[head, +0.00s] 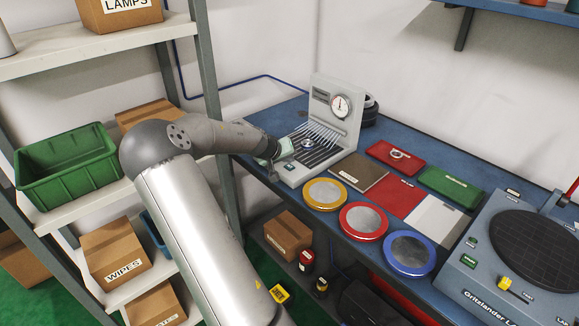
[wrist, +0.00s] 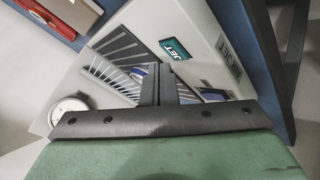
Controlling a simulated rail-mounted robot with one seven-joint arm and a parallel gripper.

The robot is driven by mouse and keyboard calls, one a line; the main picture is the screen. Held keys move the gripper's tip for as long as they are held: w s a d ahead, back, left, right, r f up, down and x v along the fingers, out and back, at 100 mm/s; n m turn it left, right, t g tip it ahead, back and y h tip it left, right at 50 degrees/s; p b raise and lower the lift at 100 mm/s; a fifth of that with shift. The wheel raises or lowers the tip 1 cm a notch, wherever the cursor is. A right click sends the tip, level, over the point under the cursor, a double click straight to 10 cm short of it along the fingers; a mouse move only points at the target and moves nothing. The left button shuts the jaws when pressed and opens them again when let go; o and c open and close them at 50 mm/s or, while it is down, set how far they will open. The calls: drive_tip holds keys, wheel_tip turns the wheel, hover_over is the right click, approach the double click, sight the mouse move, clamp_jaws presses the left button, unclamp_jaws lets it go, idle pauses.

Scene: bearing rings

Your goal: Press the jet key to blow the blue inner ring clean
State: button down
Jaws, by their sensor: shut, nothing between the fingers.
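The blow station (head: 336,118) is a pale grey unit with a dial gauge and a dark slatted bed. A small ring (head: 307,144) with a bluish look lies on the slats. The jet key (head: 289,166) is a small teal key at the station's front corner; it also shows in the wrist view (wrist: 175,48), with JET lettering. My gripper (head: 286,148) hangs over the station's near left side, close to the key. In the wrist view my gripper (wrist: 164,70) is shut and empty, with its fingertips just beside the key in the picture. Contact cannot be told. The fingers hide part of the bed.
Right of the station on the blue bench lie a brown notebook (head: 357,172), a red tray (head: 395,157) and a green tray (head: 450,186). Yellow, red and blue round dishes line the front edge. A grey turntable machine (head: 526,245) stands at the right. A shelf post (head: 207,80) rises behind my arm.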

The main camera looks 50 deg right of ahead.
sight(288, 168)
drive_tip(key=shift+r, duration=0.15)
drive_tip(key=shift+r+p, duration=1.3)
drive_tip(key=shift+r, duration=1.1)
drive_tip(key=s+a+n+t+y, duration=0.25)
drive_tip(key=a+y, duration=0.55)
drive_tip(key=a, duration=2.3)
drive_tip(key=s+a+r+n+g, duration=0.1)
drive_tip(key=s+a+r+n, duration=0.1)
drive_tip(key=s+a, duration=0.6)
drive_tip(key=s+a+r+n+g+y, duration=0.1)
drive_tip(key=s+a+n, duration=0.3)
drive_tip(key=s+a, duration=0.4)
drive_tip(key=a+r, duration=0.1)
drive_tip(key=a, duration=0.2)
drive_tip(key=shift+a+n, duration=0.35)
drive_tip(key=shift+a, duration=0.05)
